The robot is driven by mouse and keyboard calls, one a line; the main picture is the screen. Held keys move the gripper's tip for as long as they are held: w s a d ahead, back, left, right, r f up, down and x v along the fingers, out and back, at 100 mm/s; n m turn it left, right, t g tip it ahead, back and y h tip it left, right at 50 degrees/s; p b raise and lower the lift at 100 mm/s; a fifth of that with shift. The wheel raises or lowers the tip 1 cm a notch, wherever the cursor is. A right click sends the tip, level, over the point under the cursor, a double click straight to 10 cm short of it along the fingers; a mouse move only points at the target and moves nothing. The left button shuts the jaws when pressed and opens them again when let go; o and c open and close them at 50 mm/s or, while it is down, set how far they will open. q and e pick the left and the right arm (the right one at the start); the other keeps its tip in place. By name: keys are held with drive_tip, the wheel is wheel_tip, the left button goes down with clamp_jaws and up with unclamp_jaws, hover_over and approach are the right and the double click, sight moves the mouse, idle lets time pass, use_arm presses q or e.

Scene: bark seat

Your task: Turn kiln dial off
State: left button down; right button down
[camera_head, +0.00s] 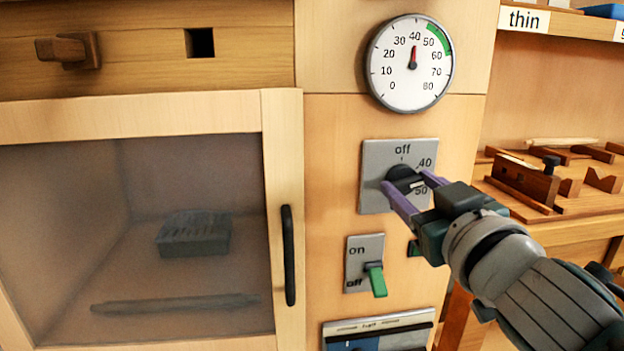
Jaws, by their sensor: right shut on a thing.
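The kiln dial is a black knob (403,173) on a grey square plate (374,160) marked "off" at the top, with "40" and "50" at the right. My right gripper (406,188) comes in from the lower right and is shut on the knob, one purple finger on each side. The fingers and wrist hide part of the knob and the plate's lower right, so I cannot tell for sure where the knob points. My left gripper is not in view.
A round gauge (409,63) above reads about 40. Below the dial is a switch with a green lever (376,280), near "off". The glass-fronted door (281,150) at left is closed and has a black handle (288,255). Shelves with wooden pieces (525,182) stand at right.

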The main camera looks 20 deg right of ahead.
drive_tip(key=n, duration=0.3)
drive_tip(key=shift+n, duration=0.4)
drive_tip(key=n, duration=0.3)
drive_tip(key=shift+a+n, duration=0.1)
drive_tip(key=shift+n, duration=0.2)
drive_tip(key=n, duration=0.4)
drive_tip(key=shift+f, duration=0.1)
drive_tip(key=shift+n, duration=1.9)
drive_tip(key=shift+c, duration=1.2)
unclamp_jaws()
drive_tip(key=shift+f, duration=0.1)
